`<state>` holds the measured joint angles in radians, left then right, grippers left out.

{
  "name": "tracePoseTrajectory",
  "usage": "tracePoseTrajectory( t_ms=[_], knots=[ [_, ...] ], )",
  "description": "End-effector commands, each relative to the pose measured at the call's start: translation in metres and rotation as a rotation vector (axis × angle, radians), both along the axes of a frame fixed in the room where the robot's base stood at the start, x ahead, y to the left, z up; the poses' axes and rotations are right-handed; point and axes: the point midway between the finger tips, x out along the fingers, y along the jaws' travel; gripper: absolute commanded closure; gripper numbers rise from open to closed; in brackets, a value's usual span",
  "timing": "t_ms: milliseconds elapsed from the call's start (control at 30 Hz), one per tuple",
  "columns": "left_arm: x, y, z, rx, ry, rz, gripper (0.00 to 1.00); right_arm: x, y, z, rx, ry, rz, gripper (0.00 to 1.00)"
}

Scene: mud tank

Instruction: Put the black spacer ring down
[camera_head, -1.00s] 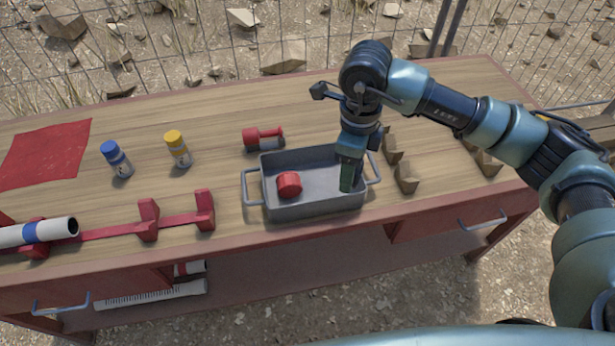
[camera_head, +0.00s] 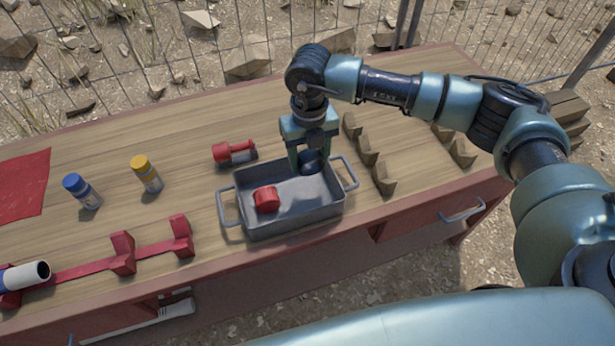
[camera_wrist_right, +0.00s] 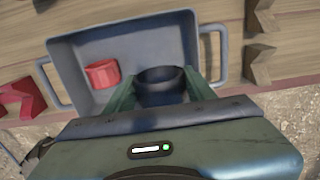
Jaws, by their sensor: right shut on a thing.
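The black spacer ring (camera_head: 309,161) is between the fingers of my right gripper (camera_head: 308,163), which is shut on it. The ring is over the right part of the grey tray (camera_head: 292,222), at about rim height or lower. In the right wrist view the ring (camera_wrist_right: 161,86) sits between the two green fingers (camera_wrist_right: 162,90), inside the outline of the tray (camera_wrist_right: 65,75). I cannot tell whether it touches the tray floor. My left gripper is not in view.
A red cap-like part (camera_head: 266,199) lies in the left part of the tray. A red tool (camera_head: 234,151) lies behind the tray. Brown wedge blocks (camera_head: 367,150) stand right of it. Blue-capped (camera_head: 82,191) and yellow-capped (camera_head: 147,174) bottles and red brackets (camera_head: 123,253) are left.

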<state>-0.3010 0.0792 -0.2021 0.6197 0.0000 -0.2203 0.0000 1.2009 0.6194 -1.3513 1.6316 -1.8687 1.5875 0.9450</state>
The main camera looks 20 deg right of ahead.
Motion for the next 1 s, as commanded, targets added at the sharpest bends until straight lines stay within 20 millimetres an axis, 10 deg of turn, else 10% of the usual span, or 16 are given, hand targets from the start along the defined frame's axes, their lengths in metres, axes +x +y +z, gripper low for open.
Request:
tracePoseTrajectory(
  t_ms=[600,1000],
  knots=[
    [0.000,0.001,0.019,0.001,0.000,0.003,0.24,0.000,0.000,-0.085,-0.001,0.001,0.001,0.72],
    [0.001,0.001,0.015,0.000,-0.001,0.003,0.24,0.000,0.000,-0.093,0.000,-0.001,0.002,0.72]
  ],
)
